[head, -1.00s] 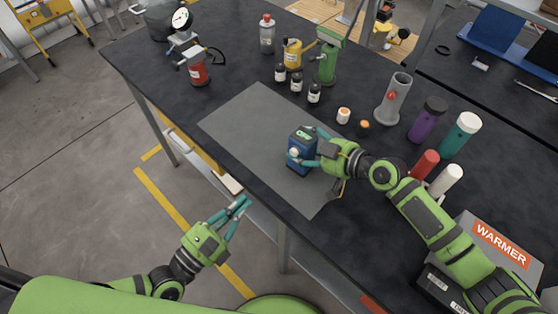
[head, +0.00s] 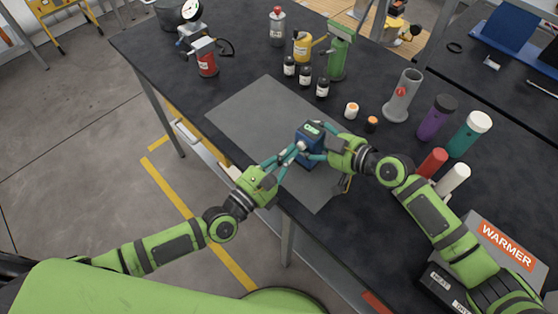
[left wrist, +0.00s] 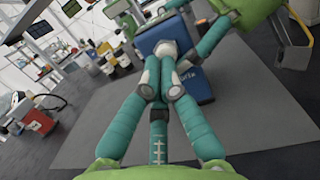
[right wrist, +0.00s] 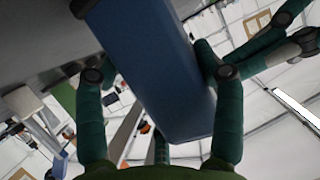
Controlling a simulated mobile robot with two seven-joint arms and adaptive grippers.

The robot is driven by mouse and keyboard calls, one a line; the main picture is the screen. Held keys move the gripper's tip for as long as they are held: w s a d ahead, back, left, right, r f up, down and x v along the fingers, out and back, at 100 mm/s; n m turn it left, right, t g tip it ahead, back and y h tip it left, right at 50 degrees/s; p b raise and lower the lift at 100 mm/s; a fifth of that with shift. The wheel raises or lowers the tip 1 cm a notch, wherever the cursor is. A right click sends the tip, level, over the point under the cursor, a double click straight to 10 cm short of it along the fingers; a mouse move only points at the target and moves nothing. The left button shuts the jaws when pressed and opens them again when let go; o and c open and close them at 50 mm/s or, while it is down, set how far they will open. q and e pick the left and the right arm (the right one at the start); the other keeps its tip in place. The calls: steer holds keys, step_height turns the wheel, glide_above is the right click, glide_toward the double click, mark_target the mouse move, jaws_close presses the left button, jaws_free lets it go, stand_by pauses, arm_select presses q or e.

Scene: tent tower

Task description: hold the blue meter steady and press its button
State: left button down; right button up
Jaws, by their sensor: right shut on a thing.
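The blue meter (head: 309,130) stands upright on the grey mat (head: 252,112). My right gripper (head: 320,143) is shut on it from the right, with fingers on both sides. In the right wrist view the meter's blue body (right wrist: 150,65) lies between the fingers. My left gripper (head: 297,149) is at the meter's front with its fingers brought together. In the left wrist view the shut fingertips (left wrist: 166,75) overlap the meter's face (left wrist: 165,38). They hide part of the face, and I cannot make out the button or whether they touch it.
Small dark bottles (head: 305,76), an orange-capped jar (head: 351,111) and a grey holder (head: 404,95) stand behind the mat. Red (head: 432,162) and white (head: 453,179) cylinders and the warmer box (head: 490,245) are near my right arm. The mat's left part is clear.

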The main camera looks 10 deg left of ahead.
arm_select(q)
steer(key=shift+w, duration=0.1)
steer(key=shift+x, duration=0.85)
steer(key=shift+w+d, duration=0.15)
steer(key=shift+w, duration=0.05)
arm_select(e)
steer(key=shift+s+a+f, duration=0.1)
steer(key=shift+s+a, duration=0.05)
steer(key=shift+a, duration=0.1)
arm_select(q)
steer(key=shift+s, duration=0.15)
arm_select(e)
steer(key=shift+s, duration=0.1)
arm_select(q)
steer(key=v, duration=1.4)
steer(key=shift+f, duration=0.15)
arm_select(e)
steer(key=shift+w+d, duration=0.25)
steer(key=o, duration=1.4)
steer(key=shift+o, duration=0.2)
